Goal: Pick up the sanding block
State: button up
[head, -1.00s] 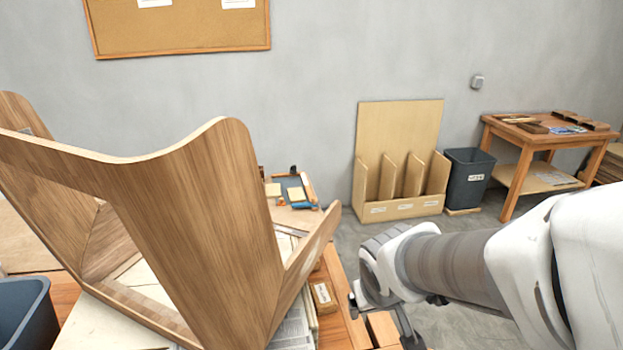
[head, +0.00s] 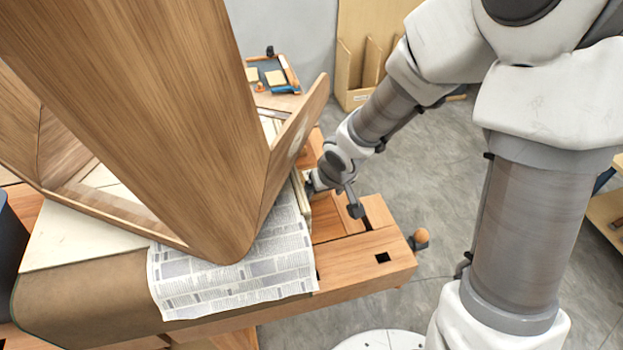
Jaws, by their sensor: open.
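My gripper (head: 333,198) is open, low over the right part of the wooden workbench (head: 350,262), close beside the bent wood piece. One finger is near the edge of the pale boards and the other is out to the right. I cannot make out the sanding block in the current head view; the gripper or the bent wood may hide it. A small labelled block showed on the bench just left of the gripper in the earlier frame.
The large bent wood lamination (head: 170,120) rises on the left, close to my gripper. Newspaper (head: 235,275) lies under it. A bench vise handle (head: 419,239) sticks out at the right.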

jog(key=shift+w+a, duration=0.35)
jog(key=shift+w, duration=0.55)
jog(key=w, duration=0.1)
jog(key=w+a, duration=0.1)
jog(key=w, duration=0.1)
jog(key=shift+w+a+p, duration=0.15)
jog(key=shift+w+p, duration=0.05)
jog(key=shift+p, duration=0.1)
jog(key=shift+b+x, duration=0.55)
jog(key=shift+x, duration=1)
jog(key=shift+r, duration=0.1)
jog(key=c, duration=1.2)
